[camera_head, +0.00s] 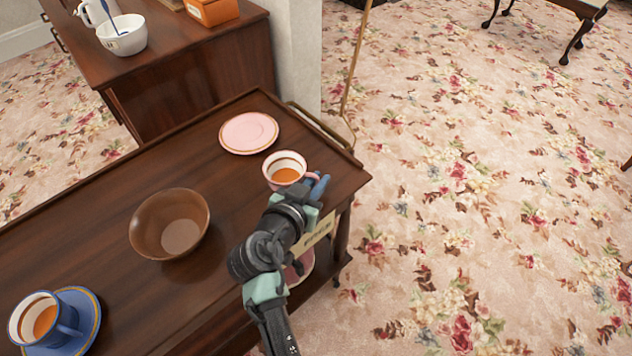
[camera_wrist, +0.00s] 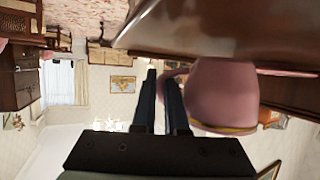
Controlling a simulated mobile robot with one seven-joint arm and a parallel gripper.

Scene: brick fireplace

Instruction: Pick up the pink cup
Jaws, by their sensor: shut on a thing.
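The pink cup (camera_head: 285,163) is upright at the right end of the dark wooden trolley table and has orange-brown liquid in it. My gripper (camera_head: 317,187) is at the cup's right side, by its handle. In the wrist view the cup's pink body (camera_wrist: 225,92) shows large beside my two fingers (camera_wrist: 161,78), with its gold rim toward the bottom of the picture. The fingers are close together on the handle, which they partly hide. The cup's base looks to be at or very near the tabletop; I cannot tell whether it touches.
A pink saucer (camera_head: 249,125) lies behind the cup. A brown bowl (camera_head: 148,222) stands to the left, and a blue cup (camera_head: 66,325) on a blue saucer (camera_head: 90,310) at the near left. A cabinet (camera_head: 190,75) stands behind. Patterned carpet (camera_head: 480,190) is open to the right.

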